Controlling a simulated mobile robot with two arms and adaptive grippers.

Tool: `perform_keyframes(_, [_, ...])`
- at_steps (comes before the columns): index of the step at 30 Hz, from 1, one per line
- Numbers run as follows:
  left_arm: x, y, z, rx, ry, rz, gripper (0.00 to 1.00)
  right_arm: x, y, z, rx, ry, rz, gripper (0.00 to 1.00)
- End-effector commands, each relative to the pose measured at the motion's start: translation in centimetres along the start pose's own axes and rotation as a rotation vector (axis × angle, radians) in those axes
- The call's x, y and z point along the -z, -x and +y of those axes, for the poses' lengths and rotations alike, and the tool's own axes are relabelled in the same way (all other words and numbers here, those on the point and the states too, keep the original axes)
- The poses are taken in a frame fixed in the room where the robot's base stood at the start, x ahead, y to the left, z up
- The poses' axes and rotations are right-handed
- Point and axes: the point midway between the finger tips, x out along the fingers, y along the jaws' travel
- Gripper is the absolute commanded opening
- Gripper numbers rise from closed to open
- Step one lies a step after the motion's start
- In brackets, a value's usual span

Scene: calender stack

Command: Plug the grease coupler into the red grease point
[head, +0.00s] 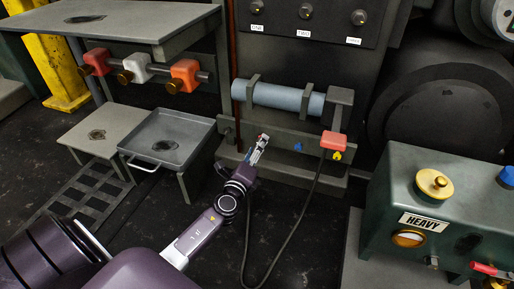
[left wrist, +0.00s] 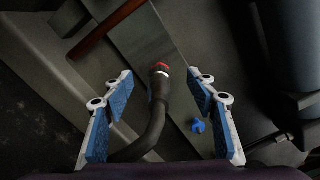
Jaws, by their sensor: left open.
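My left gripper (head: 258,150) reaches toward the lower front of the grey machine. In the left wrist view the left gripper (left wrist: 160,82) is open, with a blue-padded finger on each side of the grease coupler (left wrist: 159,88) and gaps on both sides. The coupler is dark, on a black hose that bends down to the left. Its far end meets the red grease point (left wrist: 161,66), with a pale ring between them. I cannot tell how fully it is seated. In the head view a little red (head: 262,136) shows at the fingertips. My right gripper is not in view.
A blue grease point (head: 298,147) and a yellow one (head: 337,155) sit to the right. The black hose (head: 296,225) loops across the floor from near the orange block (head: 333,141). A tray (head: 166,138) stands left; a green HEAVY box (head: 430,210) stands right.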

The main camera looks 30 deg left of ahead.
Motion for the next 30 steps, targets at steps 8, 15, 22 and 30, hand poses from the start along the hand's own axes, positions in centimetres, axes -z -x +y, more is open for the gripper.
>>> perform_keyframes(8, [0.0, 0.0, 0.0, 0.0, 0.0, 0.0, 0.52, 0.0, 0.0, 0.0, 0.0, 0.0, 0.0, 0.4])
perform_keyframes(15, [0.0, 0.9, 0.1, 0.0, 0.0, 0.0, 0.52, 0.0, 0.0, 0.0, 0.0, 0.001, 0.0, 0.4])
perform_keyframes(22, [0.0, 2.6, 0.1, 0.0, 0.0, 0.001, 0.52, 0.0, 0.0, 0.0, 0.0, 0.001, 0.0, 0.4])
perform_keyframes(30, [0.0, 4.5, 0.1, -0.001, 0.0, 0.0, 0.52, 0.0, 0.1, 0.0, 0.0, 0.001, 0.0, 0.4])
